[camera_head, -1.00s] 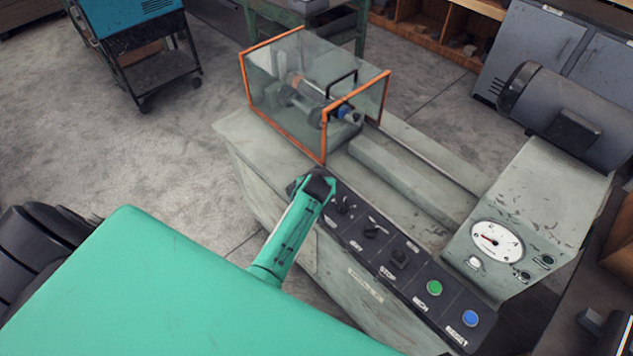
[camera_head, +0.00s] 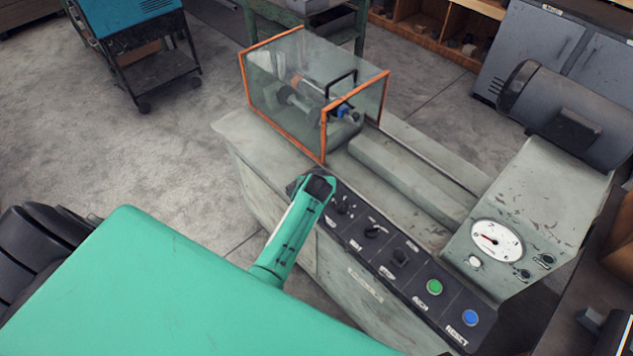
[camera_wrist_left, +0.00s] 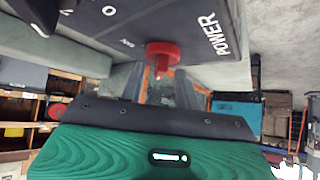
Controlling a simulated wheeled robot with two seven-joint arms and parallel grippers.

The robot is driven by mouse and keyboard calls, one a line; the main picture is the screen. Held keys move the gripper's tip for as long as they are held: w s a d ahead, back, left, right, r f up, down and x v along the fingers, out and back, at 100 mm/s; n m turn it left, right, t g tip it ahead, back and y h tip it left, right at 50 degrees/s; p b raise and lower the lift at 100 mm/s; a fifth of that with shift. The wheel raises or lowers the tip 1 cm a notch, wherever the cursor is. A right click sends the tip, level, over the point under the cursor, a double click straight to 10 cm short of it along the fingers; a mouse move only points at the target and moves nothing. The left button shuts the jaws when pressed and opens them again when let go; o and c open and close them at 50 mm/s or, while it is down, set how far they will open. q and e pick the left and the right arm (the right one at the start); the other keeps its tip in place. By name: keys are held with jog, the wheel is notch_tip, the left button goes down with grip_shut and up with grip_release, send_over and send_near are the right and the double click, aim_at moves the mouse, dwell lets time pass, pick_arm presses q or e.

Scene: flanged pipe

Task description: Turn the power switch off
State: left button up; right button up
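The power switch is a red knob (camera_wrist_left: 162,55) on the dark control panel, beside the white POWER lettering in the left wrist view. My left gripper (camera_wrist_left: 160,75) has its two grey fingers apart, with the tips at the knob, one on each side. I see no clear grip on it; whether a finger touches it I cannot tell. In the head view the green left arm ends in a dark joint (camera_head: 318,186) over the left end of the control panel (camera_head: 400,254), and the power switch and fingers are hidden there. My right gripper is not in view.
The panel carries other dark switches, a green button (camera_head: 434,287) and a blue button (camera_head: 469,317). An orange-framed clear guard (camera_head: 324,140) stands just behind the arm's end. A gauge (camera_head: 496,240) is at the right. Open floor lies left of the machine.

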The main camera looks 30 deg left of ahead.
pick_arm(q)
jog(key=b+v, duration=0.3)
jog(key=v, duration=1)
jog(key=shift+s+d+r, duration=0.15)
jog(key=shift+s+r, duration=0.05)
jog(key=shift+r, duration=0.05)
jog(key=shift+s, duration=0.1)
